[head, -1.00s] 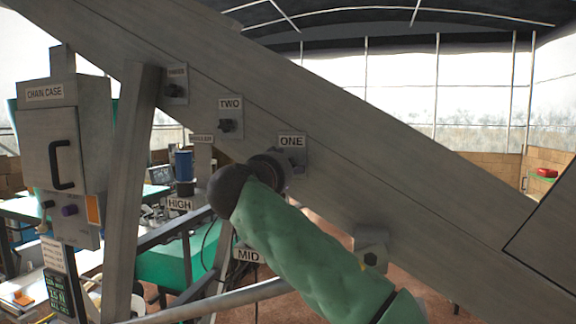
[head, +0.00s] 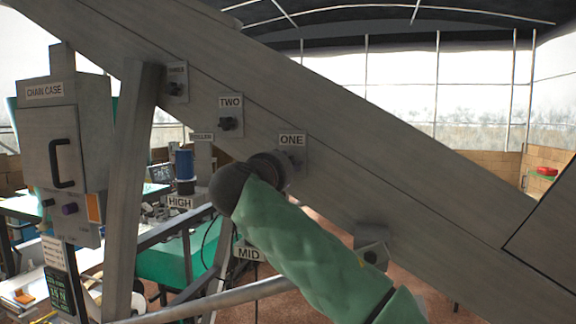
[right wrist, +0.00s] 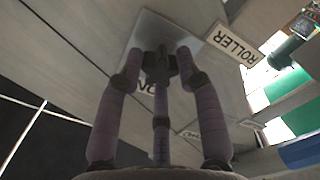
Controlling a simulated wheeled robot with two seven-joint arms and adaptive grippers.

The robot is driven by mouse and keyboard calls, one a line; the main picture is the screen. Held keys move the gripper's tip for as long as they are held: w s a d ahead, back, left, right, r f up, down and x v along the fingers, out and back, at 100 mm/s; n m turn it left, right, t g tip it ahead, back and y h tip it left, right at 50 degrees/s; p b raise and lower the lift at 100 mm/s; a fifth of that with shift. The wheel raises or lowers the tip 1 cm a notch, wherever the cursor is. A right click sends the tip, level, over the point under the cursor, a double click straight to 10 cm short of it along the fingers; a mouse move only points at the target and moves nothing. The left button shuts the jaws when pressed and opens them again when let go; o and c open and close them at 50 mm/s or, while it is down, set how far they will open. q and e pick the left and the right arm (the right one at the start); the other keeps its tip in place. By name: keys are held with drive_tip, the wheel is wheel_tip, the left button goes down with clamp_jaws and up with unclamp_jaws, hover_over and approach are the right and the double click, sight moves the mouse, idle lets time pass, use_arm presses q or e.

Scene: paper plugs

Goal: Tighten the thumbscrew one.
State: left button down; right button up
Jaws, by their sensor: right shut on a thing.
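The plate labelled ONE (head: 292,140) is on the sloping grey beam. My right gripper (head: 284,168) reaches up to it from below, and its dark wrist and hand hide most of the thumbscrew in the head view. In the right wrist view, thumbscrew one (right wrist: 159,64) is a dark winged knob in front of its pale plate (right wrist: 168,30). The purple fingers of the right gripper (right wrist: 158,60) are closed around the knob. The label ONE is partly hidden behind the fingers there. My left gripper is not in view.
Thumbscrew two (head: 227,124) and thumbscrew three (head: 174,89) sit higher on the beam (head: 420,190). The chain case (head: 62,130) is at left beside a slanted post (head: 135,180). A bolted bracket (head: 371,245) sits below the beam, right of my arm.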

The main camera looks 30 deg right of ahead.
drive_tip(key=shift+o, duration=1.4)
drive_tip(key=shift+r, duration=0.1)
clamp_jaws()
drive_tip(key=shift+m+b, duration=0.5)
drive_tip(key=shift+m, duration=0.1)
drive_tip(key=shift+s+m+b, duration=0.1)
drive_tip(key=shift+m+b, duration=0.2)
drive_tip(key=shift+m, duration=0.2)
drive_tip(key=shift+d+r+m+b, duration=0.1)
drive_tip(key=shift+m+b, duration=0.3)
drive_tip(key=shift+m, duration=0.3)
